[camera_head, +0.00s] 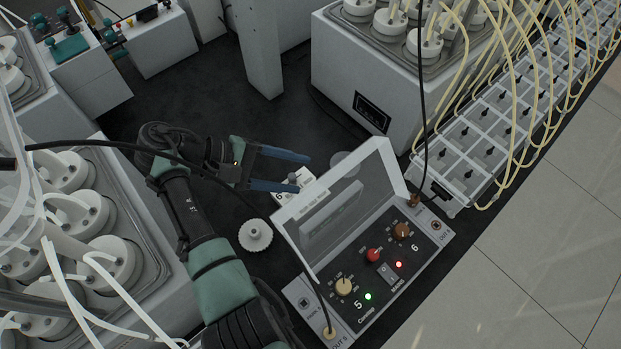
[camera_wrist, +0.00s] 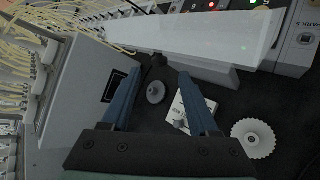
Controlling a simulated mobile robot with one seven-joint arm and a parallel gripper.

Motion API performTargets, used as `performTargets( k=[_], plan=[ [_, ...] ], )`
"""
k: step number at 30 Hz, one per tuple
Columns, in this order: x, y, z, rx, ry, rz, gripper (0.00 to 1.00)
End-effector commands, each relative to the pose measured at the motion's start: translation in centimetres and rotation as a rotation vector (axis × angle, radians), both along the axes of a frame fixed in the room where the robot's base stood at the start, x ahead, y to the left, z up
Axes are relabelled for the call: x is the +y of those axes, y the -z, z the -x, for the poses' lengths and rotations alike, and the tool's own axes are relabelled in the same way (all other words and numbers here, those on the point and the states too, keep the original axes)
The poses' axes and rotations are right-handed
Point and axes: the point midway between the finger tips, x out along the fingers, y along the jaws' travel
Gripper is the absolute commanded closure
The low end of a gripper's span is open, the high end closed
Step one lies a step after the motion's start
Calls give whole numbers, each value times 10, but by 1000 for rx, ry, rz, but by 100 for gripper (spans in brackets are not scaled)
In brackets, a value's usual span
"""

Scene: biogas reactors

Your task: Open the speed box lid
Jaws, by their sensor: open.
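The speed box (camera_head: 375,285) has a panel with knobs, a rocker switch and lit green and red lights. Its translucent lid (camera_head: 345,200) stands raised and tilted up from the panel, which is uncovered at the front. In the wrist view the lid (camera_wrist: 200,38) crosses the top as a pale slab, with part of the speed box (camera_wrist: 297,40) beyond it. My gripper (camera_head: 302,172) is open and empty, with blue fingers pointing toward the lid's back side. In the wrist view my gripper (camera_wrist: 160,74) has its fingertips close to the lid; contact cannot be told.
A white toothed wheel (camera_head: 255,235), a small white block with a knob (camera_head: 293,184) and a grey disc (camera_head: 345,163) lie near my gripper. Reactor units stand left and at the back right (camera_head: 365,80). A black cable hangs beside the lid. Dark tabletop is free behind.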

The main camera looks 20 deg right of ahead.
Motion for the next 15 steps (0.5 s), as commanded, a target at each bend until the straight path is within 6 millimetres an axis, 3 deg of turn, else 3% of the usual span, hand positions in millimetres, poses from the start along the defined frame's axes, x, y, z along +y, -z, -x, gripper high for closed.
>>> performTargets(
  k=[6, 15],
  plan=[
    [-28, 19, 7, 1, 1, 0, 39],
    [-37, 23, 8, -1, -1, -1, 39]
  ],
)
